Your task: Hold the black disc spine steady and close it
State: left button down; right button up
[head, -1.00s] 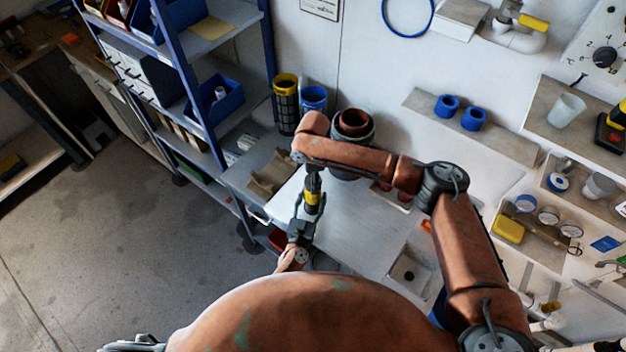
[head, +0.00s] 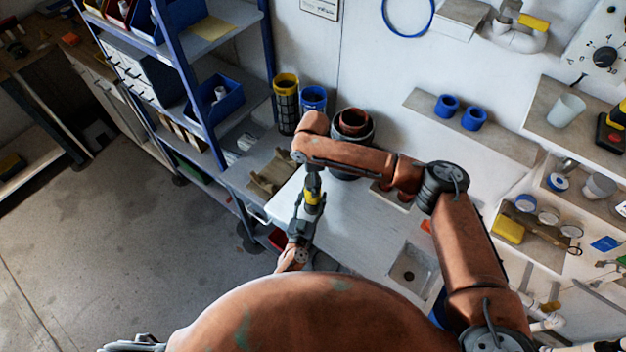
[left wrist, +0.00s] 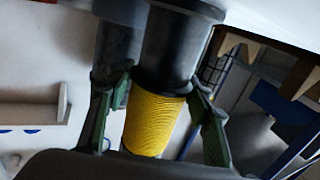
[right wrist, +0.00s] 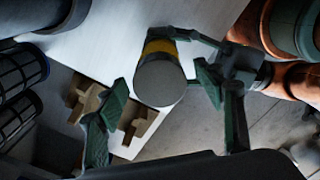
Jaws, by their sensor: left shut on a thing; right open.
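A dark cylindrical piece with a yellow ribbed band, apparently the black disc spine (left wrist: 158,122), stands between the fingers of my left gripper (left wrist: 157,95), which is shut on the yellow band. In the head view the yellow band (head: 313,197) shows just above my left gripper (head: 302,212), over the bench's left part. In the right wrist view the spine's round grey end (right wrist: 160,84) faces the camera. My right gripper (right wrist: 168,100) is open, with its fingers apart on either side of that end. In the head view my right forearm hides much of it.
The white bench (head: 345,235) is mostly clear, with a sink (head: 408,272) at right. A dark pot (head: 353,128) and a blue container (head: 314,98) stand at the back. A blue shelf rack (head: 190,75) is close at left.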

notch_tip(320, 180, up, 12)
dwell(0.4)
pick_arm(q)
jog(key=c, duration=0.9)
grip_release()
jog(key=v, duration=1.2)
jog(key=shift+s, duration=0.1)
pick_arm(e)
jog(key=shift+f, duration=0.15)
